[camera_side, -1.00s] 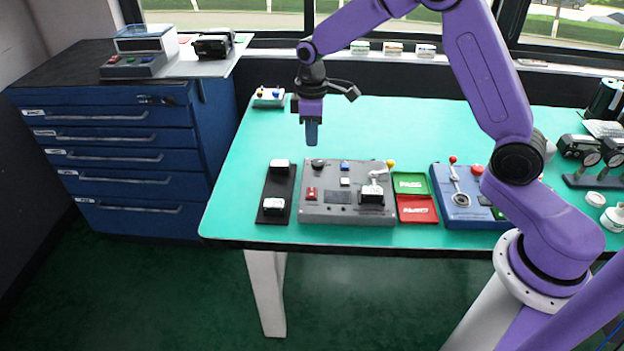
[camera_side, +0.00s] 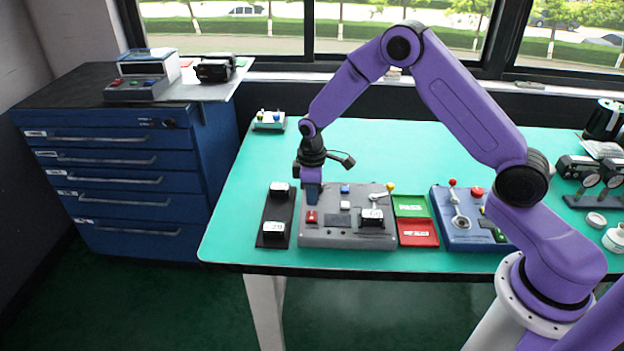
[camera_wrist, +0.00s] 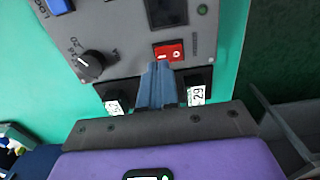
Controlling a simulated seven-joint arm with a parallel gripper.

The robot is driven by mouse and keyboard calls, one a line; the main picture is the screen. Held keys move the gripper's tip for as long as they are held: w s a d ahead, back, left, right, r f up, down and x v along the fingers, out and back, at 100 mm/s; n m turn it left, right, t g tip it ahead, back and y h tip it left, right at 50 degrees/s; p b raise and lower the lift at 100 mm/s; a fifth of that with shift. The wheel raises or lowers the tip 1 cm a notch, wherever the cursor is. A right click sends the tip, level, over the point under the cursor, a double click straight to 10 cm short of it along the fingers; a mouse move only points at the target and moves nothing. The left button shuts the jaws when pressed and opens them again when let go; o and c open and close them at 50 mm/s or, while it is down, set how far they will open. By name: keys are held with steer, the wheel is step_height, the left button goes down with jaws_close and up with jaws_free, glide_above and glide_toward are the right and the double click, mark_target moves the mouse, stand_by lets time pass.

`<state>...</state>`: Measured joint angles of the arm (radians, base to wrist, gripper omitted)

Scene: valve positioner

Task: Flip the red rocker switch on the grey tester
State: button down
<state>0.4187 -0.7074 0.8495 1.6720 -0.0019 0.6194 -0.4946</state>
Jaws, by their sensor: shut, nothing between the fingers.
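The grey tester (camera_side: 345,233) lies flat on the green table. Its red rocker switch (camera_side: 311,216) is on the left part of its top face. My gripper (camera_side: 312,203) points down over the tester's left side, just behind the switch in the side view. In the wrist view the closed blue fingertips (camera_wrist: 160,68) are at the near edge of the red rocker switch (camera_wrist: 168,51). I cannot tell whether they touch it. Its white marks show, but which side is pressed is unclear. The fingers hold nothing.
A black knob (camera_wrist: 92,65) stands beside the switch. The tester also has a yellow-tipped lever (camera_side: 390,187). Green and red trays (camera_side: 418,232) and a blue box (camera_side: 468,238) stand right.

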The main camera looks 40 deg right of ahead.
mark_target(312, 213)
steer(key=shift+f, duration=1.45)
steer(key=shift+f, duration=0.15)
steer(key=shift+s+a, duration=0.1)
steer(key=shift+s+a+r, duration=0.25)
steer(key=shift+s+a, duration=0.15)
steer(key=shift+a, duration=0.05)
step_height(312, 213, up, 14)
stand_by(0.6)
